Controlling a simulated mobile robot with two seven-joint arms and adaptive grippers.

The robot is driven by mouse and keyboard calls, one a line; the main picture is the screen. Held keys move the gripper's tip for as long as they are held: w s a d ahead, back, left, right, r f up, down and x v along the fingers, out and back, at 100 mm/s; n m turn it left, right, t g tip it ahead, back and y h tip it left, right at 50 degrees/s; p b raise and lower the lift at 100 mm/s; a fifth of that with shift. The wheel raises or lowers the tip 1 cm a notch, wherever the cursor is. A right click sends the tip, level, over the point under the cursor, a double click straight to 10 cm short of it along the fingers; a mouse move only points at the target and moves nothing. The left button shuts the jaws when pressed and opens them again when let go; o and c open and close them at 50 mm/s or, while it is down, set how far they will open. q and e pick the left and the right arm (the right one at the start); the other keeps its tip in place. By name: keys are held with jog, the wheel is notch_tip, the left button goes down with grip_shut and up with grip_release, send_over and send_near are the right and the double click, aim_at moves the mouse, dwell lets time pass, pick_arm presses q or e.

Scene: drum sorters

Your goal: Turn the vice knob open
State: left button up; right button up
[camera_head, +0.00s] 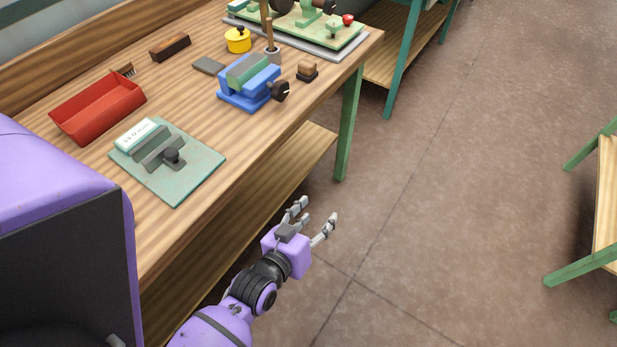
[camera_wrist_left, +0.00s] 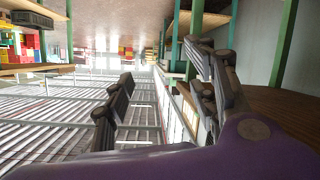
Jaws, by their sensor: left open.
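The blue vice (camera_head: 236,97) stands on the wooden workbench near its front edge. A grey-green block (camera_head: 247,68) sits between its jaws. The dark vice knob (camera_head: 280,91) sticks out on the vice's right side, toward the bench edge. My left gripper (camera_head: 318,209) is open and empty, out over the floor in front of the bench. It is apart from the knob, below it in the head picture. In the left wrist view its spread fingers (camera_wrist_left: 160,66) have nothing between them, and I cannot make out the vice there. My right gripper is not in view.
On the bench (camera_head: 205,115) are a red tray (camera_head: 97,106), a green plate with a grey clamp (camera_head: 197,160), a yellow pot (camera_head: 237,40) and a small wooden-topped block (camera_head: 307,71) near the knob. Open floor (camera_head: 440,190) lies right of the bench.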

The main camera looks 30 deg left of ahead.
pick_arm(q)
jog(key=shift+s+a+f+m+g, duration=0.15)
jog(key=shift+s+f, duration=0.1)
jog(key=shift+s, duration=0.3)
jog(key=shift+s+a+f+m+g, duration=0.1)
jog(key=shift+s+f, duration=0.15)
jog(key=shift+s, duration=0.3)
jog(key=shift+s+a+f+m+g, duration=0.15)
jog(key=shift+s+f, duration=0.1)
jog(key=shift+s, duration=0.3)
